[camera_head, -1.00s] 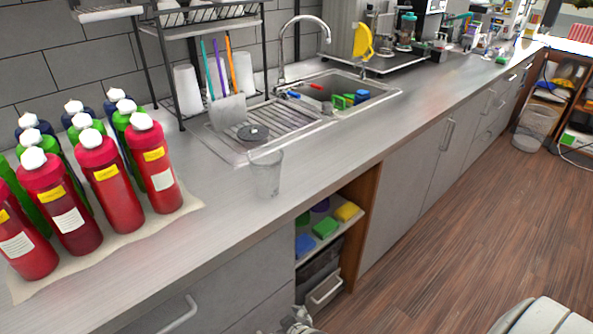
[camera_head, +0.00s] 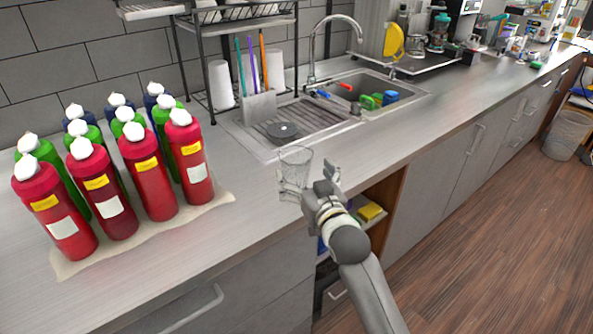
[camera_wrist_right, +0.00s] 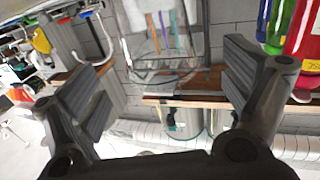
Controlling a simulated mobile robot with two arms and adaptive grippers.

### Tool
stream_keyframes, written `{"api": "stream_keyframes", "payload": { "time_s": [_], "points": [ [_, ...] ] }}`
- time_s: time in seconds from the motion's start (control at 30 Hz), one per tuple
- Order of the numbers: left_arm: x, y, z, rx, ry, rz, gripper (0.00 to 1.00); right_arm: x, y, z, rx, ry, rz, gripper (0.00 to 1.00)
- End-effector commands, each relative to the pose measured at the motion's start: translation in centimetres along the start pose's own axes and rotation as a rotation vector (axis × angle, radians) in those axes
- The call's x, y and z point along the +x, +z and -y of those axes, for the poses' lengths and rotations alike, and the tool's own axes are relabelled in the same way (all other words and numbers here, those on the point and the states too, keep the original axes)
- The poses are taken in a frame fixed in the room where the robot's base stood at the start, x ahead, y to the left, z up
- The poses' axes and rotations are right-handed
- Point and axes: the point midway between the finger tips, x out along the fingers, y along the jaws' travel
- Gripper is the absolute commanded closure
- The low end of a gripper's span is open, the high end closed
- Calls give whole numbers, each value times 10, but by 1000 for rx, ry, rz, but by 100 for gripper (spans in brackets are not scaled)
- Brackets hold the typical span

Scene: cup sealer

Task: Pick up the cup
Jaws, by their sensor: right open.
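The clear glass cup (camera_head: 295,165) stands upright on the grey counter (camera_head: 235,225), in front of the sink's drainboard. My right gripper (camera_head: 311,178) is open at the cup's near right side in the head view, with one finger overlapping the cup's lower part. In the right wrist view the cup (camera_wrist_right: 157,42) appears at the top, beyond and between the two spread fingers (camera_wrist_right: 162,92). Whether a finger touches the cup I cannot tell. My left gripper is not in view.
Several red bottles (camera_head: 147,175), with green and dark ones behind, stand on a mat (camera_head: 215,207) at the left. A round black piece (camera_head: 284,131) lies on the drainboard (camera_head: 300,117) behind the cup. An open shelf (camera_head: 392,205) is below the counter.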

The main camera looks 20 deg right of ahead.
Motion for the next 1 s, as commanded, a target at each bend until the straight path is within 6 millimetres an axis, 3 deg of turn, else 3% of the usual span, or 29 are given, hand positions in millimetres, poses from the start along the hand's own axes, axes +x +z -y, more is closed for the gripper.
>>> {"api": "stream_keyframes", "payload": {
  "time_s": [0.23,0.4,0.5,0.87,1.0],
  "points": [
    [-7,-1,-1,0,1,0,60,18,-7,0,0,0,-1,5],
    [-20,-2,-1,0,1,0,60,43,-19,-1,0,0,1,5],
    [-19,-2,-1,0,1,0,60,53,-14,-1,0,0,2,5],
    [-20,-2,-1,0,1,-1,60,60,-13,-1,0,-1,1,5],
    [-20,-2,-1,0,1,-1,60,60,-13,-1,0,-1,1,21]
  ]
}}
